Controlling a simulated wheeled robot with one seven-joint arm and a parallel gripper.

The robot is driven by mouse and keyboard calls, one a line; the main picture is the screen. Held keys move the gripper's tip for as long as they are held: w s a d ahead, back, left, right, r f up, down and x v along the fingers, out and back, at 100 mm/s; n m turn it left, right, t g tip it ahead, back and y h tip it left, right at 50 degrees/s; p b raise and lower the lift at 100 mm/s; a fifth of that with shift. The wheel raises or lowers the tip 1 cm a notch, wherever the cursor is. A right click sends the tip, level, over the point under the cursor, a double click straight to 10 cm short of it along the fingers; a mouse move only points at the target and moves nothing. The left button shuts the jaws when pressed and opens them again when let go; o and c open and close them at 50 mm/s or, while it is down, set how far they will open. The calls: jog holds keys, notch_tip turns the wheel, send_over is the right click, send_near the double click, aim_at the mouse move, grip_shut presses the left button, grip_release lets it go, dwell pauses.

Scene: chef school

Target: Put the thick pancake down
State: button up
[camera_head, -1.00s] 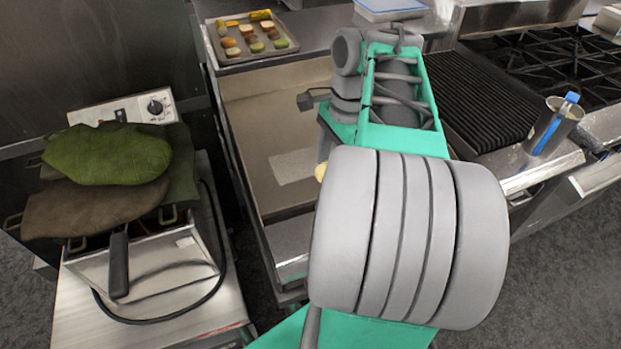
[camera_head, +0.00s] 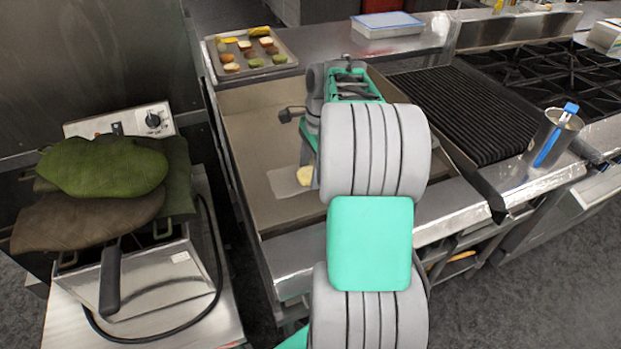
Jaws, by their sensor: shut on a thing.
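The thick pancake (camera_head: 304,176) is a small pale yellow piece showing at the left edge of my arm. It appears over a lighter rectangular patch (camera_head: 285,184) on the flat griddle (camera_head: 258,125). My gripper (camera_head: 313,178) is mostly hidden behind my own arm links; only a grey finger part shows beside the pancake. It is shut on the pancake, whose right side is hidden. I cannot tell whether the pancake touches the griddle surface.
A tray of several food pieces (camera_head: 252,56) stands behind the griddle. A ribbed grill (camera_head: 455,112) and a metal pot (camera_head: 553,137) lie to the right. A fryer (camera_head: 155,275) with green and brown cloths (camera_head: 105,168) stands at left. The griddle's left part is clear.

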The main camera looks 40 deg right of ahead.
aim_at(311, 172)
jog(key=shift+f, duration=1.55)
jog(key=o, duration=1.3)
jog(key=shift+f, duration=0.1)
jog(key=shift+o, duration=0.2)
